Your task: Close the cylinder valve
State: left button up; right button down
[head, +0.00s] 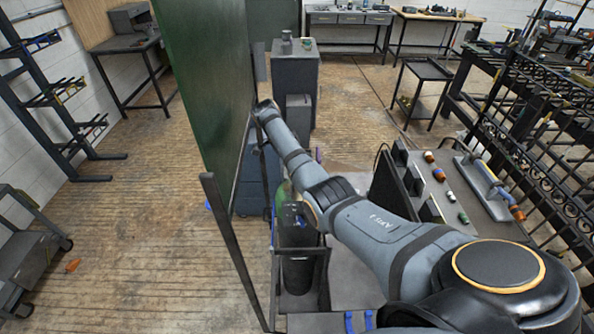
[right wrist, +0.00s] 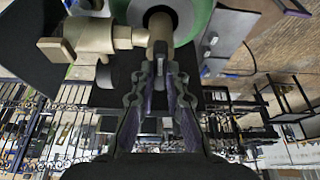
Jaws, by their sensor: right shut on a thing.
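The gas cylinder (head: 282,192) stands upright in a dark cart beside the green panel in the head view. Its green shoulder (right wrist: 203,14) shows at the top of the right wrist view. The brass valve (right wrist: 92,40) sits on the cylinder's top, with a side outlet pointing left in that view. My right gripper (right wrist: 160,60) is shut on the brass end of the valve, and its fingertips cover part of it. In the head view my right arm hides the valve and most of the gripper. My left gripper is in neither view.
A tall green panel (head: 200,75) stands left of the cylinder. A bench (head: 470,205) with small coloured items is on the right, beside black ironwork (head: 545,170). A grey cabinet (head: 296,72) stands behind. The wooden floor (head: 130,220) at left is mostly clear.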

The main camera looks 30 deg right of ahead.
jog(key=shift+w+m, duration=0.1)
jog(key=shift+m, duration=0.2)
dwell(0.4)
jog(key=c, duration=1.4)
grip_release()
